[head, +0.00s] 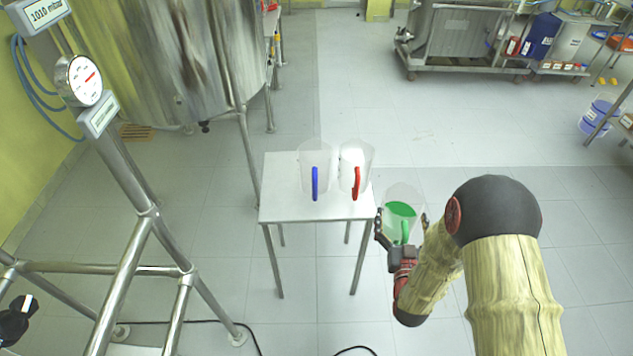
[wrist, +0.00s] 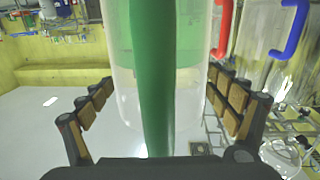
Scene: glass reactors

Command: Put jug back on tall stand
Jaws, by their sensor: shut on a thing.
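A clear jug with a green handle and green contents (head: 400,209) is held in my gripper (head: 402,232), to the right of a tall metal stand (head: 280,213). The gripper is shut on the jug, with its fingers on either side of the handle. In the wrist view the green handle (wrist: 152,80) runs down the middle between the fingers. The jug looks upright and is apart from the stand top, near its right edge. Two clear jugs, one with a blue handle (head: 314,184) and one with a red handle (head: 356,184), stand on the stand.
A steel frame with a gauge (head: 85,80) stands at the left, beside a large vessel (head: 160,60). Black cables lie on the floor near the front. The stand top has bare room at its left and front. Open tiled floor lies behind.

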